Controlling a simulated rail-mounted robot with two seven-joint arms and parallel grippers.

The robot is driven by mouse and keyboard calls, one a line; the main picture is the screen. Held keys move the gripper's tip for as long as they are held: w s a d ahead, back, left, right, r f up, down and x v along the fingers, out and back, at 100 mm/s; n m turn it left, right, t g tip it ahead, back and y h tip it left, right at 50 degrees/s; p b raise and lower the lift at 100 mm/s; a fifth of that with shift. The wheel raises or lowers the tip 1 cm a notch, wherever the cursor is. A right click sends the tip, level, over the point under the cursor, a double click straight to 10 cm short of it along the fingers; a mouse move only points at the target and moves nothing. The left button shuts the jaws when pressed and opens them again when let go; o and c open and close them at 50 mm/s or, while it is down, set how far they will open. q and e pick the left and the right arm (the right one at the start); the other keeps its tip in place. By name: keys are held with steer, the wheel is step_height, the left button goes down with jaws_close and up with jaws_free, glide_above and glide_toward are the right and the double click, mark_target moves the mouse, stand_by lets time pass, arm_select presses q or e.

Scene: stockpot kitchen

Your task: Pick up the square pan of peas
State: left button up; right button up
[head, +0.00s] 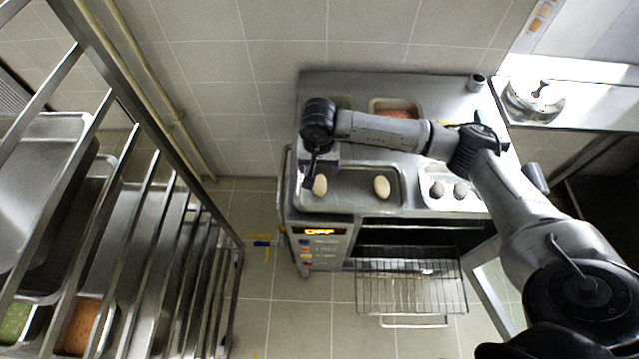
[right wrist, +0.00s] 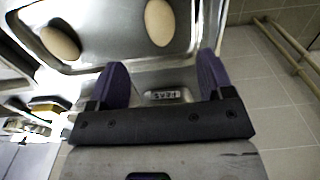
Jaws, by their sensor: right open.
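A pan with green contents that look like peas (head: 14,322) sits low in the rack at the bottom left of the head view, partly cut off by the frame and crossed by rack bars. My right gripper (head: 311,184) is far from it, at the left end of the counter tray (head: 350,202), pointing down. In the right wrist view the gripper (right wrist: 160,75) is open, its two purple fingers apart with nothing between them. A small label that seems to read PEAS (right wrist: 163,95) shows between the fingers, upside down. My left gripper is not in view.
The counter tray holds two pale oval items (head: 381,187). A pan of orange food (head: 396,109) stands behind my arm. The oven below is open, its wire rack (head: 410,290) out. An orange-filled pan (head: 84,325) is in the rack.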

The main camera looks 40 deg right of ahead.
mark_target(319, 186)
steer(key=shift+s+a+f, duration=0.1)
steer(key=shift+s+f, duration=0.05)
steer(key=shift+f, duration=5.05)
steer(key=c, duration=1)
steer(key=shift+r, duration=0.1)
